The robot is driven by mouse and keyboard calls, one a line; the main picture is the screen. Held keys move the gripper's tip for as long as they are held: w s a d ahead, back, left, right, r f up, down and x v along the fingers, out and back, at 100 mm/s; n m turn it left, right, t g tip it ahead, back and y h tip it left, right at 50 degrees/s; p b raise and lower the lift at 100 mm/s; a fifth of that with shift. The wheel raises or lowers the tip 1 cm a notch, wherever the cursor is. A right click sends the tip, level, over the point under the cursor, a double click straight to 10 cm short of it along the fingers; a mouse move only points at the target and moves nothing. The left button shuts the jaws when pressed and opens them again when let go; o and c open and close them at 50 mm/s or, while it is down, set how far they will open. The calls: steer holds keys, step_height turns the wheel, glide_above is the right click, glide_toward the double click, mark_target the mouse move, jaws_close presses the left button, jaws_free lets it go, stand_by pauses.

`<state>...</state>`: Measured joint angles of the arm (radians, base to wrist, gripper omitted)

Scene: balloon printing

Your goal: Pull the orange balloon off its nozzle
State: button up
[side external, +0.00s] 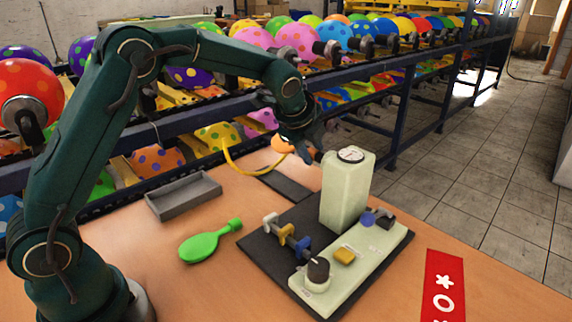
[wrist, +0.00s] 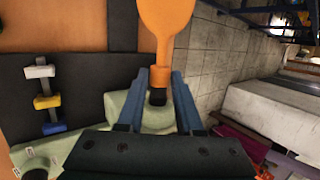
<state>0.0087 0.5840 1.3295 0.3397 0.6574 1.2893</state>
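The orange balloon (wrist: 166,16) hangs limp and flat in the wrist view, its rolled neck over the dark nozzle (wrist: 158,97) on the pale green machine (side external: 346,190). In the side external view, the orange balloon (side external: 282,144) shows just left of my gripper (side external: 312,148), near the top of the machine. In the wrist view, my gripper (wrist: 158,82) is open, with one blue-grey finger on each side of the neck and nozzle. Small gaps show between the fingers and the neck.
A green balloon (side external: 211,241) and a grey tray (side external: 184,197) lie on the orange table. Clamps (side external: 286,236) and a control panel (side external: 350,257) stand on the machine's base. A yellow hose (side external: 246,170) runs behind the balloon. Racks of printed balloons (side external: 297,39) stand behind the table.

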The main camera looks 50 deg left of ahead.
jaws_close()
steer(key=shift+a, duration=0.25)
steer(key=shift+a, duration=0.45)
stand_by(0.3)
